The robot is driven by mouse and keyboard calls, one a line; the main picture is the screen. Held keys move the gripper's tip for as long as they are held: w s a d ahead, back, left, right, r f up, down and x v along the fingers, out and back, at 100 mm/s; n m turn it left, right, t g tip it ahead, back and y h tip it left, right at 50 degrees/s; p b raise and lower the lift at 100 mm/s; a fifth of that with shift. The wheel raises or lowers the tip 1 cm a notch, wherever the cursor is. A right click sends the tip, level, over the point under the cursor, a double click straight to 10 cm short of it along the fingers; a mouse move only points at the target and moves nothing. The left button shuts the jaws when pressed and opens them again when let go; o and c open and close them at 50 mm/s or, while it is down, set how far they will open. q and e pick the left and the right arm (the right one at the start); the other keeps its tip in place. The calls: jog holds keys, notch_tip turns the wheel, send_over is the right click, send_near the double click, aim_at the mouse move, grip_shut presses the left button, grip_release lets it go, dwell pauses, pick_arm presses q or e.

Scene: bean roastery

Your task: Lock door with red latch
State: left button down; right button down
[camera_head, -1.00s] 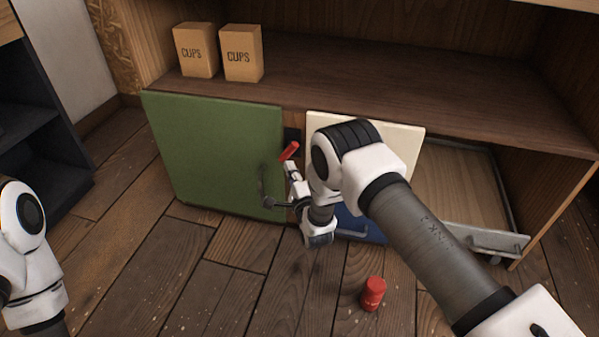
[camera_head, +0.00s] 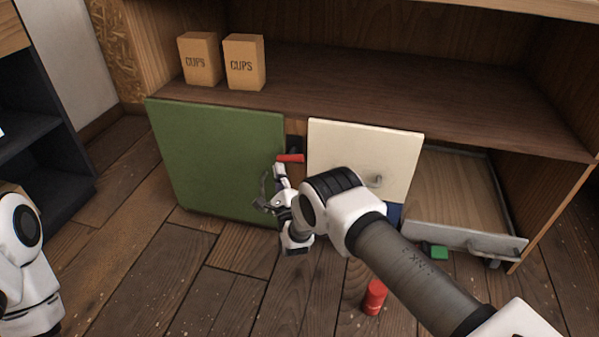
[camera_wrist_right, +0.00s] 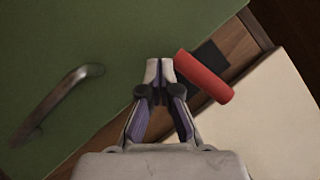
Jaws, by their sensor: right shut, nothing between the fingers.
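The red latch (camera_head: 290,158) is a short bar on a dark mount on the wooden strip between the green door (camera_head: 222,160) and the cream panel (camera_head: 362,150). It lies nearly level in the head view, its left end reaching the green door's edge. It also shows in the right wrist view (camera_wrist_right: 203,77). The green door (camera_wrist_right: 90,40) looks closed, with a metal handle (camera_wrist_right: 60,98). My right gripper (camera_head: 278,168) is shut and empty. Its fingertips (camera_wrist_right: 160,68) are just beside the latch's left end; I cannot tell if they touch. My left gripper is out of view.
A drawer (camera_head: 465,238) stands open at the right. A green block (camera_head: 438,252) is by its front. A red can (camera_head: 374,298) stands on the floor below my right forearm. Two CUPS boxes (camera_head: 244,62) stand on the shelf above. Floor in front of the green door is clear.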

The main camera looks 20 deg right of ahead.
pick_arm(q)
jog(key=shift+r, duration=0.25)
pick_arm(e)
jog(key=shift+w+a+r, duration=0.15)
jog(key=shift+a+r, duration=0.05)
dwell(0.4)
